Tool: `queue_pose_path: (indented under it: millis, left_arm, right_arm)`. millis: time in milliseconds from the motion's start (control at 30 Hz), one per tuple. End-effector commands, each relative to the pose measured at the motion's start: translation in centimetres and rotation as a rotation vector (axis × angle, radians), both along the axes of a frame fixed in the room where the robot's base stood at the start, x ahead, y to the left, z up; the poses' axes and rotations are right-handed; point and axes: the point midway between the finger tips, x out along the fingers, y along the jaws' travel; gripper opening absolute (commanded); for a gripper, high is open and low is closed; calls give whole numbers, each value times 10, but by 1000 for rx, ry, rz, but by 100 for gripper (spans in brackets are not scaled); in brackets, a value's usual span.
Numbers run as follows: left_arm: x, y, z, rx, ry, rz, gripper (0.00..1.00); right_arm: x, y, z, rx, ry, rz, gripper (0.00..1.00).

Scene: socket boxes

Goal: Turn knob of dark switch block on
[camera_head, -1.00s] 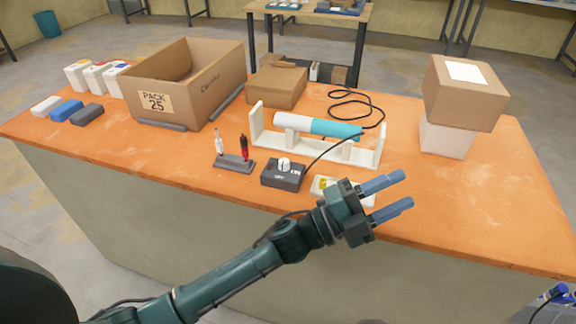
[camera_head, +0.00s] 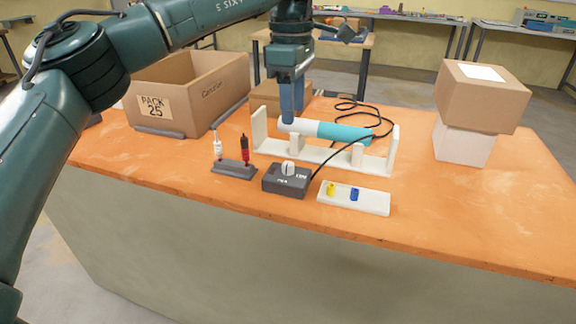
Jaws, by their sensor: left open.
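The dark switch block (camera_head: 285,183) sits near the front edge of the orange table. A white knob (camera_head: 288,168) stands on its top, with small white lettering on the block beside it. My left gripper (camera_head: 291,119) points down behind the block, above the white end of the white and teal cylinder. Its blue fingers overlap in this view, so the gap between them is hard to see. Nothing shows held in it. It is apart from the knob. My right gripper is not in view.
The white and teal cylinder (camera_head: 345,133) lies on a white stand (camera_head: 378,161) behind the block. A holder (camera_head: 233,171) with white and red tools is left, a white plate (camera_head: 372,202) right. A carton (camera_head: 205,95) stands back left, stacked boxes (camera_head: 484,95) right.

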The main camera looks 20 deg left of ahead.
Motion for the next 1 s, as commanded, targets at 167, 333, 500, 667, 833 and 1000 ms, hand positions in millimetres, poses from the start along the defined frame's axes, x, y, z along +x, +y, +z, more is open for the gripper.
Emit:
queue_pose_path:
  millis: [167,333,500,667,833,1000]
  left_arm:
    - [1,12,-2,40,-11,9,45]
    - [0,11,-33,38,-9,10,45]
    - [0,11,-70,36,-9,10,45]
    - [0,10,-98,35,-11,10,45]
    - [0,10,-117,34,-11,9,45]
    - [0,10,-122,34,-13,10,45]
  right_arm:
    - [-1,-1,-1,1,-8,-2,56]
    - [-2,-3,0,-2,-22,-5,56]
    - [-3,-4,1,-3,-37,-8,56]
    - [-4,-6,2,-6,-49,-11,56]
    - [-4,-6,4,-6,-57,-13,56]
    - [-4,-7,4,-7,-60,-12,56]
